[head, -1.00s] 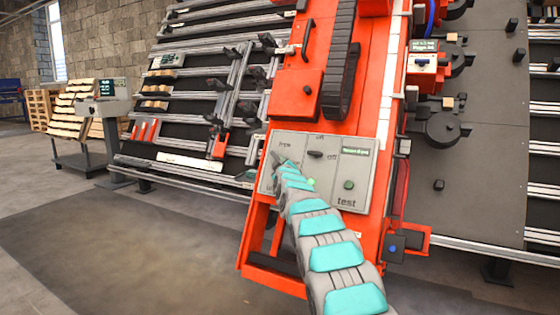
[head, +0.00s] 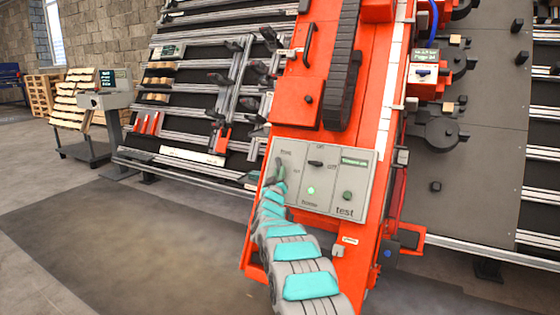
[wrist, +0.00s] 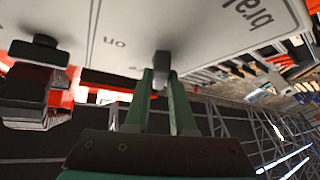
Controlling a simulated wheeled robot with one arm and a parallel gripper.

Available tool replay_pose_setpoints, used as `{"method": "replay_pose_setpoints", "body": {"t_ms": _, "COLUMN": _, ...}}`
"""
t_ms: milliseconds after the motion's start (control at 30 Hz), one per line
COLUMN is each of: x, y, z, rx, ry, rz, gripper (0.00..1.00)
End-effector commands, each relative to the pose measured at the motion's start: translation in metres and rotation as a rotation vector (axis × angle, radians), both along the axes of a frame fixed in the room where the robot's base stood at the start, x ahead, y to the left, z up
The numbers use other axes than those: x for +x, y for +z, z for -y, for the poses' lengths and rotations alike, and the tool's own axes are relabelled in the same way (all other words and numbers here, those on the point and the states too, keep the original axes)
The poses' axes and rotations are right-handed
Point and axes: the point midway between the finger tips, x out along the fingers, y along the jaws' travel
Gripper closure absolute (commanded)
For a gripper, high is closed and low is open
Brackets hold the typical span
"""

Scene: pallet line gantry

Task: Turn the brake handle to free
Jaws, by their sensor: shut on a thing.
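The grey control panel (head: 330,195) is on the red gantry carriage in the head view; the same panel fills the top of the wrist view (wrist: 215,25). My gripper (head: 277,172) is at the panel's left side. In the wrist view its two green fingers (wrist: 162,85) are shut on a small grey handle (wrist: 162,62) standing out from the panel. Upside-down lettering beside it reads "brake" in part, and "on" is to its left. In the head view my gripper hides most of the brake handle, so its exact angle is unclear.
The panel also has a black switch (head: 316,163), a lit green button (head: 311,190) and a dark green button (head: 347,195). The slatted rack (head: 190,110) stands behind to the left. The floor at the lower left is clear.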

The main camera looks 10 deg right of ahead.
Motion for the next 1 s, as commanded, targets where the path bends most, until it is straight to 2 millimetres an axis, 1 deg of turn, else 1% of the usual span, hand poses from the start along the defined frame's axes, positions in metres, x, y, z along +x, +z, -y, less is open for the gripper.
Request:
{"method": "replay_pose_setpoints", "body": {"t_ms": 33, "x": 0.0011, "y": 0.0047, "z": -0.005, "rx": 0.027, "ry": -0.015, "rz": 0.016, "gripper": 1.0}}
{"method": "replay_pose_setpoints", "body": {"t_ms": 400, "x": 0.0031, "y": -0.0012, "z": -0.0067, "rx": 0.191, "ry": -0.122, "rz": 0.137, "gripper": 1.0}}
{"method": "replay_pose_setpoints", "body": {"t_ms": 700, "x": 0.004, "y": -0.0031, "z": -0.0083, "rx": 0.257, "ry": -0.166, "rz": 0.186, "gripper": 1.0}}
{"method": "replay_pose_setpoints", "body": {"t_ms": 867, "x": 0.0043, "y": -0.0009, "z": -0.0084, "rx": 0.287, "ry": -0.185, "rz": 0.209, "gripper": 1.0}}
{"method": "replay_pose_setpoints", "body": {"t_ms": 1000, "x": 0.0047, "y": -0.0033, "z": -0.0091, "rx": 0.306, "ry": -0.198, "rz": 0.222, "gripper": 1.0}}
